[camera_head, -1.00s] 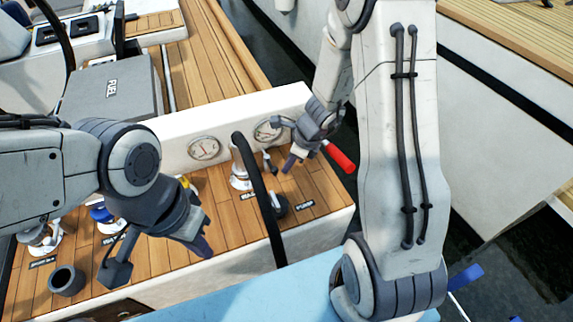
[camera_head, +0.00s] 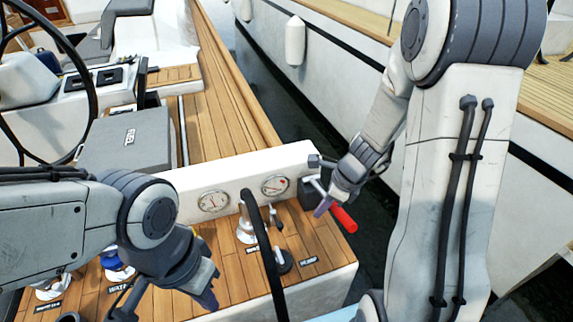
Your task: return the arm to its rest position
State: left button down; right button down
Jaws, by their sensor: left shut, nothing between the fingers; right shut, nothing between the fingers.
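My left gripper (camera_head: 207,297) is shut and empty, pointing down over the left part of the wooden console top. My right gripper (camera_head: 321,209) is shut with nothing between its fingers. It hangs by the console's right end, close beside a red handle (camera_head: 343,218). I cannot tell whether it touches the handle. My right arm (camera_head: 449,190) stands large on the right side of the view, and my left arm (camera_head: 55,225) comes in from the left edge.
The wooden console (camera_head: 310,268) carries two gauges, a left one (camera_head: 214,201) and a right one (camera_head: 275,185), and several valve fittings. A black curved bar (camera_head: 266,250) rises in front. Dark water (camera_head: 310,105) separates the neighbouring white hull.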

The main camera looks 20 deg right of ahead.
jog(key=s+a+r+n+g, duration=0.1)
jog(key=s+a+r+n, duration=0.25)
jog(key=a+n, duration=0.4)
jog(key=s+a+r+n+g, duration=0.1)
jog(key=s+a+r+n, duration=0.25)
jog(key=a+n, duration=0.45)
jog(key=s+a+r+n+h, duration=0.1)
jog(key=s+n, duration=0.5)
jog(key=n, duration=0.2)
jog(key=s+a+r+n+h, duration=0.1)
jog(key=s+r+n, duration=0.1)
jog(key=s+n, duration=0.4)
jog(key=n, duration=0.3)
jog(key=shift+a+r, duration=0.15)
jog(key=shift+r, duration=0.1)
